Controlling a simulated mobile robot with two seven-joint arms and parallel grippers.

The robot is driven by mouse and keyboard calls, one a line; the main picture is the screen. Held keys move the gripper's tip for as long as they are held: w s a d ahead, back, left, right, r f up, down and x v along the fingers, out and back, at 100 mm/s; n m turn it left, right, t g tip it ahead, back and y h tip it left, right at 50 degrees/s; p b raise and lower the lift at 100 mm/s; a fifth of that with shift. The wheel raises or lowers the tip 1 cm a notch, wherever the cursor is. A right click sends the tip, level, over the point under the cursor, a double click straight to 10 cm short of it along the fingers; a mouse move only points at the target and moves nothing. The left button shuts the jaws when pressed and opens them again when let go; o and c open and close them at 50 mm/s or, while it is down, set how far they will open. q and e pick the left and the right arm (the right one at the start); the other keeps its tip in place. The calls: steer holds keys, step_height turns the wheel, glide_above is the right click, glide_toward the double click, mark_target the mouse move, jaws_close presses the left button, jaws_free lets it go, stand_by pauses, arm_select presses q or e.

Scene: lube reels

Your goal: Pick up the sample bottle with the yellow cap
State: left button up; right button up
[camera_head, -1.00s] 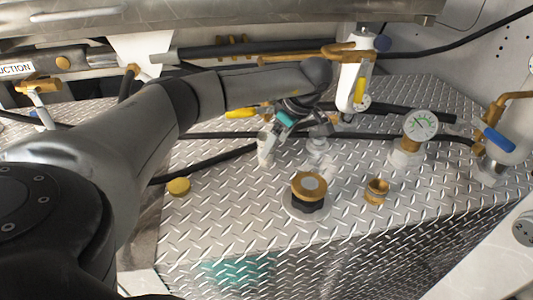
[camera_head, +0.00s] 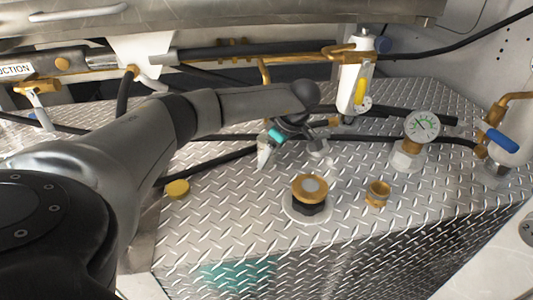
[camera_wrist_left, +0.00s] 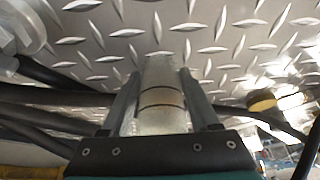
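My left gripper (camera_head: 288,146) is low over the diamond plate deck, behind the brass-topped black cap. In the left wrist view, its dark fingers (camera_wrist_left: 160,88) stand close on both sides of a pale cylinder with dark rings, apparently the sample bottle (camera_wrist_left: 160,108). Whether they press on it is not clear. In the head view, a pale piece (camera_head: 264,153) shows at the gripper's left side. No cap is visible on the cylinder. A round yellow cap (camera_head: 177,189) sits left of the gripper on the deck; it also shows at right in the wrist view (camera_wrist_left: 262,100). My right gripper is not in view.
The diamond plate deck (camera_head: 230,225) carries a brass-topped black cap (camera_head: 309,188), a brass fitting (camera_head: 377,194) and a gauge (camera_head: 421,127). Black hoses cross near the gripper.

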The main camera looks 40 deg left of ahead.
arm_select(q)
steer(key=c, duration=0.9)
jaws_close()
steer(key=shift+r, duration=0.15)
